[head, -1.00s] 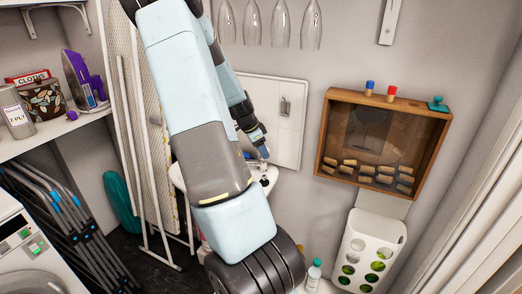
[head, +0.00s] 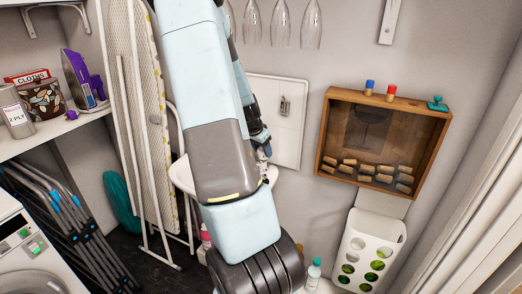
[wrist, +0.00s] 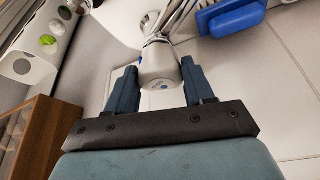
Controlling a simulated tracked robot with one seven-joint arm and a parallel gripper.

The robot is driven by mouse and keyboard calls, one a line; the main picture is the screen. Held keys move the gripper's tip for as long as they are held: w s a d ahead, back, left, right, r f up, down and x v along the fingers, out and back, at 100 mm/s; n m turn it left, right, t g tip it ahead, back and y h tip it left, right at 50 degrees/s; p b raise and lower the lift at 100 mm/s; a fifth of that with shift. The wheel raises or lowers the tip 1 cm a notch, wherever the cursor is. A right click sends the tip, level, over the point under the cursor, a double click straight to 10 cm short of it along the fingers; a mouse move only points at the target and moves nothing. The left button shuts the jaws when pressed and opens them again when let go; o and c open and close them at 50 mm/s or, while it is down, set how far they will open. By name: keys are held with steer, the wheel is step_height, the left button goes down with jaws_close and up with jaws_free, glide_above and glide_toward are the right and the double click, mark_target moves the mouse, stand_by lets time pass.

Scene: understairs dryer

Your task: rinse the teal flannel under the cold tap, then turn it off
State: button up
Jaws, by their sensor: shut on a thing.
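The cold tap (wrist: 157,66), a pale metal knob with a blue mark, sits between the two fingers of my gripper (wrist: 160,88) in the wrist view. My gripper is shut on this knob. In the head view my gripper (head: 262,146) is at the tap above the white basin (head: 182,176), mostly behind my arm. I cannot make out the teal flannel in either view. Whether water runs cannot be told.
A blue object (wrist: 232,18) lies close beside the tap. A wooden cork box (head: 382,143) hangs to the right, above a white holed bin (head: 368,245). Glasses (head: 280,25) hang above. The ironing board (head: 145,110) stands at left.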

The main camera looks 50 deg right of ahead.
steer(key=shift+s+d+r, duration=0.1)
stand_by(0.3)
steer(key=o, duration=0.7)
steer(key=shift+n, duration=0.3)
steer(key=shift+o, duration=0.2)
steer(key=v, duration=1.3)
steer(key=shift+a+r, duration=0.2)
steer(key=shift+r, duration=0.05)
